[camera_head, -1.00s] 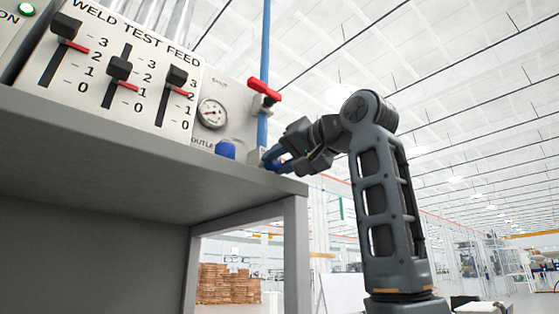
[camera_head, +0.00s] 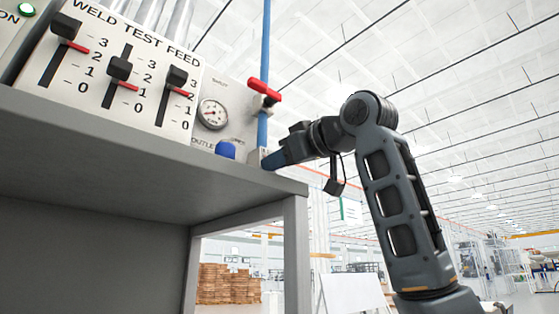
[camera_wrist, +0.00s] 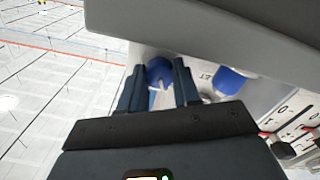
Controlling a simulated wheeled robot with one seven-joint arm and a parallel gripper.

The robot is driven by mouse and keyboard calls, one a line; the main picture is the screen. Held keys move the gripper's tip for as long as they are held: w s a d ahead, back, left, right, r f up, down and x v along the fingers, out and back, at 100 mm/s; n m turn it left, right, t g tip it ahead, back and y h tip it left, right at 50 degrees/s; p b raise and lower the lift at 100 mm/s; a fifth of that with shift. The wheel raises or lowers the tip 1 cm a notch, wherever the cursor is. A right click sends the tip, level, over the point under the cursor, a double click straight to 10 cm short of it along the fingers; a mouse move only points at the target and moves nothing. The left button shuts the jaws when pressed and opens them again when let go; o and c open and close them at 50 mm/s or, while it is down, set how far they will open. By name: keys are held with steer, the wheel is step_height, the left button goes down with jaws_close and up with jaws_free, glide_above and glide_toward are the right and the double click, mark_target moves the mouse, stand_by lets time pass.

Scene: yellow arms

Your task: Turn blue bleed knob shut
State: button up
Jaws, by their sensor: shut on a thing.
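A blue knob (camera_wrist: 160,70), which I take for the bleed knob, sits between the two dark fingers of my gripper (camera_wrist: 158,66) in the wrist view. My gripper is shut on it. In the head view my gripper (camera_head: 271,160) reaches in from the right to the small fitting at the foot of the blue pipe (camera_head: 263,128), and its fingers hide the knob there. A second blue knob (camera_head: 226,149) stands clear to the left, under the gauge. It also shows in the wrist view (camera_wrist: 230,80). The held knob's turn angle cannot be read.
A round gauge (camera_head: 213,114) and a red-handled valve (camera_head: 264,91) sit close above my gripper. A slider panel (camera_head: 118,68) stands left on the grey bench (camera_head: 150,150). The bench edge lies just below my fingers. Open room is to the right.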

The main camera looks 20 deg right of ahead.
steer(key=shift+n, duration=1.9)
steer(key=o, duration=1.1)
steer(key=shift+c, duration=0.2)
steer(key=b+v, duration=0.2)
steer(key=v, duration=0.5)
steer(key=shift+s+b, duration=0.3)
steer(key=shift+s, duration=0.05)
steer(key=shift+d, duration=0.15)
